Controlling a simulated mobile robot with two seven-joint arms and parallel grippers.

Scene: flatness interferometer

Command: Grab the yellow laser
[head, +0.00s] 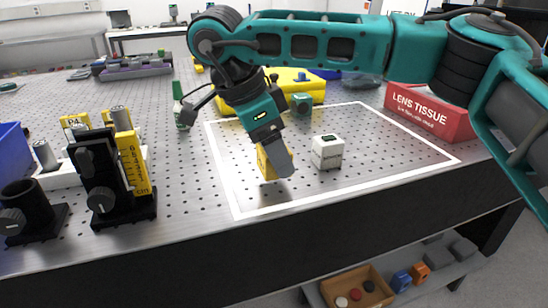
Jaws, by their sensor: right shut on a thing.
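The yellow laser (264,165) is a small yellow block inside the white-outlined area of the perforated table, near its front left part. My right gripper (274,160) comes down on it from above, tilted, and is shut on it. The grey fingers hide much of the block, and I cannot tell whether it touches the table. My left gripper is not in view.
A white cube (328,152) stands just right of my right gripper. A red lens tissue box (430,110) is at the right. A yellow case (293,80) lies behind. Black mounts (103,175) with yellow parts stand at the left. The outlined area's front is clear.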

